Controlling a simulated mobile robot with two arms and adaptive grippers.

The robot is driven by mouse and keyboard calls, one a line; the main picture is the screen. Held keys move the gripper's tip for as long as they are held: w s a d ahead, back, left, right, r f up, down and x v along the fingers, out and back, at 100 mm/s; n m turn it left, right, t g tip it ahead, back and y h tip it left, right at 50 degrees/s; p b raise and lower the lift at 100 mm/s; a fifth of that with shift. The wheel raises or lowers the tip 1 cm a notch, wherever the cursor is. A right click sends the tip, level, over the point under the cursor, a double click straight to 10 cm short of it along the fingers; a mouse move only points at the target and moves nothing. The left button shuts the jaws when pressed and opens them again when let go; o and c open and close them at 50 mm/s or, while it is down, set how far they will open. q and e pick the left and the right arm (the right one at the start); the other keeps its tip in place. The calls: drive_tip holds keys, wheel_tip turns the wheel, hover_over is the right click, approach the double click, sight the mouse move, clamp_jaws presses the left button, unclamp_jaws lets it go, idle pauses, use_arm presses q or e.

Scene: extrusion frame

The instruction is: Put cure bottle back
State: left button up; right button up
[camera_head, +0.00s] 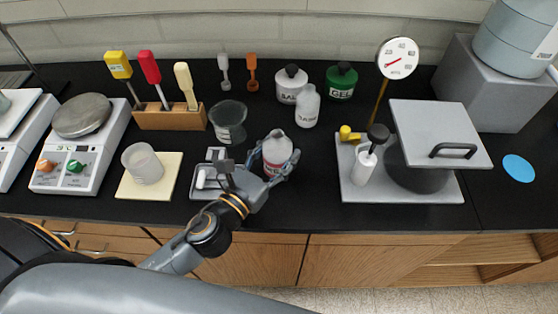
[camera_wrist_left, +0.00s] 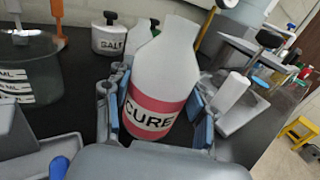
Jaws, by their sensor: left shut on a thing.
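The cure bottle (camera_head: 277,152) is white with a red band, and the word CURE reads on it in the left wrist view (camera_wrist_left: 155,95). My left gripper (camera_head: 280,167) is shut on the bottle, with a finger on each side of it, near the front of the black bench. The bottle looks about upright in the head view; I cannot tell whether its base touches the bench. A small grey tray (camera_head: 203,193) with a white item lies just left of the gripper, partly hidden by my arm. My right gripper is not in view.
A clear cup (camera_head: 228,121) is close at left. The lidded pot apparatus (camera_head: 398,205) stands right. Bench between bottle and apparatus is clear.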

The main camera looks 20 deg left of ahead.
sight(279, 162)
use_arm(q)
drive_tip(key=f, duration=0.1)
drive_tip(key=w+f, duration=0.1)
drive_tip(key=f, duration=0.1)
drive_tip(key=shift+b, duration=0.35)
drive_tip(key=shift+f, duration=0.35)
drive_tip(key=shift+s+f, duration=0.1)
drive_tip(key=shift+f, duration=0.05)
drive_tip(key=shift+f+b, duration=0.2)
drive_tip(key=shift+b, duration=0.1)
drive_tip(key=o, duration=1.2)
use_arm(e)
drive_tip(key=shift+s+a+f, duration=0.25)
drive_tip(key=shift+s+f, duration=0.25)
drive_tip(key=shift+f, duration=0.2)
use_arm(q)
drive_tip(key=shift+o, duration=0.2)
drive_tip(key=shift+r, duration=0.1)
